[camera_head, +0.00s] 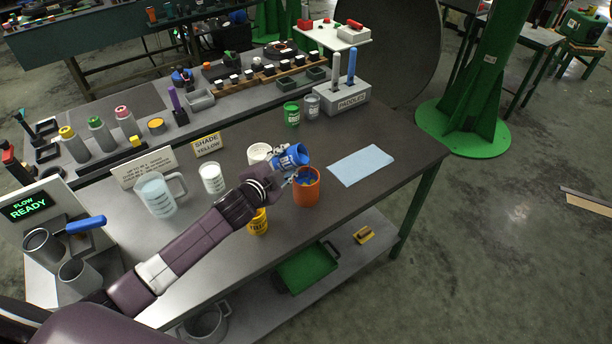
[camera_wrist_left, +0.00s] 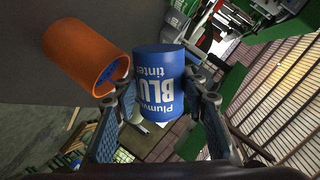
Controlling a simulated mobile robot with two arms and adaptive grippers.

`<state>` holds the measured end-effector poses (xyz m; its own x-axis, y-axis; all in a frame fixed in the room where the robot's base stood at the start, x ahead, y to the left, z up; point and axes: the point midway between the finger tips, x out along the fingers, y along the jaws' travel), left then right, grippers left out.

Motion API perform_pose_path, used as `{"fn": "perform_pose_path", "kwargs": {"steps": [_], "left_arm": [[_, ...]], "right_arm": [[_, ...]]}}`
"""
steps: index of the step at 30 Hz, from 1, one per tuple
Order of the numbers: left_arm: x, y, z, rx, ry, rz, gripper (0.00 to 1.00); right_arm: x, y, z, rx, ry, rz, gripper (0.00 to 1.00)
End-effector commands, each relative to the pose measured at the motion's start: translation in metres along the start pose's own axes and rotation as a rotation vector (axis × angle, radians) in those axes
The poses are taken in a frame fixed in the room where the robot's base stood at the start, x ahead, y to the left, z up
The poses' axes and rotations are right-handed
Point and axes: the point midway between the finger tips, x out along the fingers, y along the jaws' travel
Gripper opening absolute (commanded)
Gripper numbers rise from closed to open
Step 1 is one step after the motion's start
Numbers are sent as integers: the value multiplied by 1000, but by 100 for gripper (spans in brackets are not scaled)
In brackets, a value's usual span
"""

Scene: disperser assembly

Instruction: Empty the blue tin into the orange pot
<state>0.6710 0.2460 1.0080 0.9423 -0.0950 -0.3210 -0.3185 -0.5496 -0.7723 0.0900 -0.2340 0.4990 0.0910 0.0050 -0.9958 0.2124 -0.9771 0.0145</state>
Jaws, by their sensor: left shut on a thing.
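My left gripper (camera_head: 280,165) is shut on the blue tin (camera_head: 293,156) and holds it above the table, tilted, beside and just above the rim of the orange pot (camera_head: 307,194). In the left wrist view the blue tin (camera_wrist_left: 160,82) sits between the two fingers, its "BLUE" label upside down. The orange pot also shows there (camera_wrist_left: 82,55), to the left of the tin. Blue material is visible inside the pot. I cannot see into the tin, so what is left in it is hidden. My right gripper is not in view.
A yellow tin (camera_head: 258,222) stands near the forearm, and a white pot (camera_head: 259,153) stands behind the gripper. A green tin (camera_head: 291,114) and a grey tin (camera_head: 312,106) stand farther back. A light blue cloth (camera_head: 361,166) lies right of the pot, with bare table around it.

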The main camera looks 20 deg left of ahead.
Motion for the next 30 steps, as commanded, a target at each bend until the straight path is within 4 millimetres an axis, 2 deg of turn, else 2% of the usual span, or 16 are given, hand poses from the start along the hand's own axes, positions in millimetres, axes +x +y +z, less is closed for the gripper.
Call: {"fn": "perform_pose_path", "kwargs": {"steps": [30], "left_arm": [[1,1,0,52,-20,-2,8]], "right_arm": [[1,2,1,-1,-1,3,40]]}}
